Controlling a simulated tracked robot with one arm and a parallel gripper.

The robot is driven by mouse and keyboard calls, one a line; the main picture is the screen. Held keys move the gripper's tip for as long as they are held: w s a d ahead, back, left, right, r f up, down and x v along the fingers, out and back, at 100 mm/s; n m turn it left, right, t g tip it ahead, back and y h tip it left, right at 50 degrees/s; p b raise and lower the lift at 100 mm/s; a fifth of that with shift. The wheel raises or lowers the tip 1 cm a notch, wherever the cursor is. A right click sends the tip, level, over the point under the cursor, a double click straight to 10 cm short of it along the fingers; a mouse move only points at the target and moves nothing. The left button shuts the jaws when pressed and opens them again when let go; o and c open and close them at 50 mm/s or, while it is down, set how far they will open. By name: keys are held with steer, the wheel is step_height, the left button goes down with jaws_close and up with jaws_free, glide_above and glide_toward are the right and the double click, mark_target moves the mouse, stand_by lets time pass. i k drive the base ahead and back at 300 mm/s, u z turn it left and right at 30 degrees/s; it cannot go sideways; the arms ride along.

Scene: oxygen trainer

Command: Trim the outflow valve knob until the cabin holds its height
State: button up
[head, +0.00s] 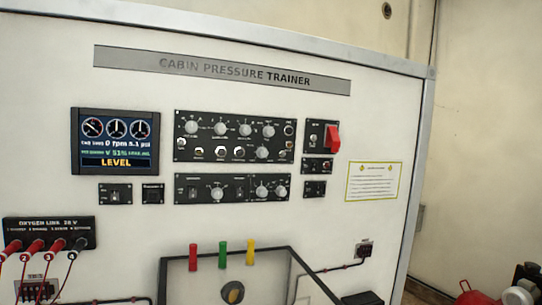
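A white board headed CABIN PRESSURE TRAINER (222,70) faces me. Its screen (115,141) has three round dials, a line reading 0 fpm and about 5.1 psi, a green line with a percentage near 51, and LEVEL in yellow. The upper black knob panel (234,156) holds several pale knobs and small switches. The lower panel (232,188) has a pale knob (217,194) left of its middle and two more pale knobs at its right. Labels are too small to read, so I cannot tell which knob is the outflow valve knob. My gripper is out of view.
A guarded red switch (333,138) sits right of the panels. Red leads plug into an oxygen link box (48,233) at lower left. A black frame (205,257) with red, green and yellow tabs surrounds a dark knob (233,292). Red and dark items lie at lower right.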

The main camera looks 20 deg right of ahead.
mark_target(262, 151)
steer(key=z, duration=0.05)
steer(key=i, duration=1)
steer(key=u, duration=0.05)
